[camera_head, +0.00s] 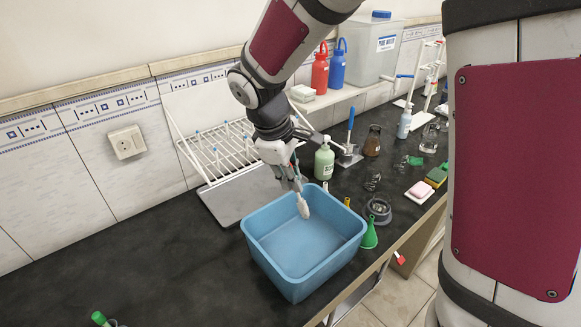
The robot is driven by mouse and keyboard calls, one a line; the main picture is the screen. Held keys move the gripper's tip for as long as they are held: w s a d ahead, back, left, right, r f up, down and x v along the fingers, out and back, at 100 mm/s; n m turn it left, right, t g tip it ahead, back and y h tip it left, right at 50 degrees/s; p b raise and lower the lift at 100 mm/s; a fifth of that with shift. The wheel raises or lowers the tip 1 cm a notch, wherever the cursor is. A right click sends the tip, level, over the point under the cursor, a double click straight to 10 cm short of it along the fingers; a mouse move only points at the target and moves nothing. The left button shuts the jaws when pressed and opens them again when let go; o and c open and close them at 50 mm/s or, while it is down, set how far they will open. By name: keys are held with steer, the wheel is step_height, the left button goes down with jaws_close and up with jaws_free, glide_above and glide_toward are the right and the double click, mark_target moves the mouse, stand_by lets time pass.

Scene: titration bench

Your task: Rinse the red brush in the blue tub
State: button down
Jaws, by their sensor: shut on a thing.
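The blue tub (305,284) stands on the dark bench, in front of the drying rack. My gripper (294,182) is above the tub's back rim, pointing down and shut on a thin brush. The brush's pale, whitish head (303,208) hangs below the fingers, just inside the tub's back wall in the picture. Its handle is mostly hidden by my gripper, and I cannot make out any red on it. I cannot tell whether the head touches the tub, or whether there is water in it.
A white drying rack (217,150) stands behind left. A green bottle (324,162) and a blue-handled tool (350,126) stand behind right. A green funnel (369,238) and small glassware (379,209) are close to the tub's right side. The bench left of the tub is mostly clear.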

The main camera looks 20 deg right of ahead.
step_height(320, 180, down, 7)
steer(key=b, duration=0.2)
steer(key=shift+f, duration=0.15)
stand_by(0.3)
stand_by(0.6)
steer(key=shift+s+r+p, duration=0.1)
steer(key=shift+r+p, duration=1.2)
steer(key=shift+r, duration=1.4)
steer(key=shift+r+p, duration=0.9)
steer(key=shift+r, duration=1.35)
steer(key=shift+r+p, duration=0.65)
steer(key=shift+r, duration=1.35)
